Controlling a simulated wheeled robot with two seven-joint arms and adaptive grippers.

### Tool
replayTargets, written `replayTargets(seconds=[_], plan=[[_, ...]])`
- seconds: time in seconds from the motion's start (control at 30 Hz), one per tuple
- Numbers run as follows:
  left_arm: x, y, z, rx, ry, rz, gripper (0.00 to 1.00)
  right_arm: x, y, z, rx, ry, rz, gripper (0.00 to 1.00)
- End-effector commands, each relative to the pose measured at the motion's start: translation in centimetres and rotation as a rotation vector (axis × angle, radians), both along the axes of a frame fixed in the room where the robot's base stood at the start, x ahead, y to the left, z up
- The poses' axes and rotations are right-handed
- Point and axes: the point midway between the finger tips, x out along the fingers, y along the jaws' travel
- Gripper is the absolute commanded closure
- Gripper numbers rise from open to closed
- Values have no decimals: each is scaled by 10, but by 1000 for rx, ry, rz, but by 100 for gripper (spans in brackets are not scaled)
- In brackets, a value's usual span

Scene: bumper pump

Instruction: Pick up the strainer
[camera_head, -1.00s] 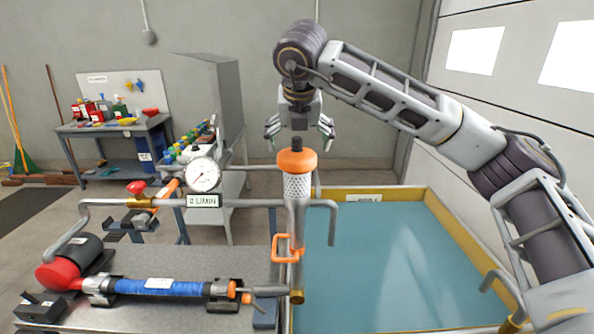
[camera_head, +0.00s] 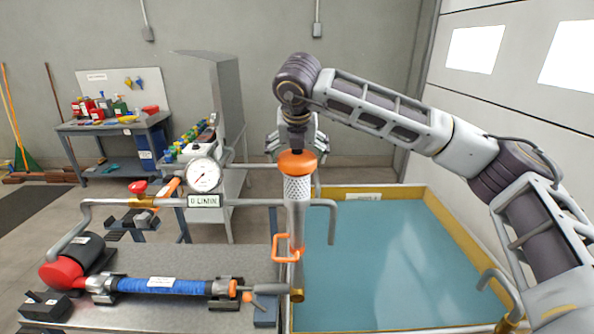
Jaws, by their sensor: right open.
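The strainer (camera_head: 297,190) is a perforated metal cylinder with an orange cap (camera_head: 297,163) on top. It stands upright at the end of a vertical pipe with an orange bracket (camera_head: 285,250), at the edge of the water tank. My right gripper (camera_head: 297,150) points down over the strainer, its open fingers on either side at about the height of the orange cap. The cap partly hides the space between the fingers, and I cannot tell whether they touch it. My left gripper is not in view.
The blue water tank (camera_head: 465,238) with a yellow rim fills the right. A grey bench (camera_head: 180,262) at left carries a pump with a blue hose (camera_head: 160,286). A pressure gauge (camera_head: 203,175) and a horizontal pipe (camera_head: 250,203) stand close left of the strainer.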

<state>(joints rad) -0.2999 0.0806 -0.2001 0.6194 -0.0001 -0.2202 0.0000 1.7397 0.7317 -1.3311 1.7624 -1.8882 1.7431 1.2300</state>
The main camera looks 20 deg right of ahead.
Motion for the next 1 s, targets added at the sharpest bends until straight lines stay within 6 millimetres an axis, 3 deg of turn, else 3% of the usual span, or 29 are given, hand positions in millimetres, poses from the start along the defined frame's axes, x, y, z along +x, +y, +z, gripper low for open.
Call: replayTargets(seconds=[0.2,0.63,1.0], plan=[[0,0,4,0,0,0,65,6,-2,-11,0,1,0,0],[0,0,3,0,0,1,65,6,-2,-11,0,0,0,0],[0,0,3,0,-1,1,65,6,-2,-11,0,0,0,46]])
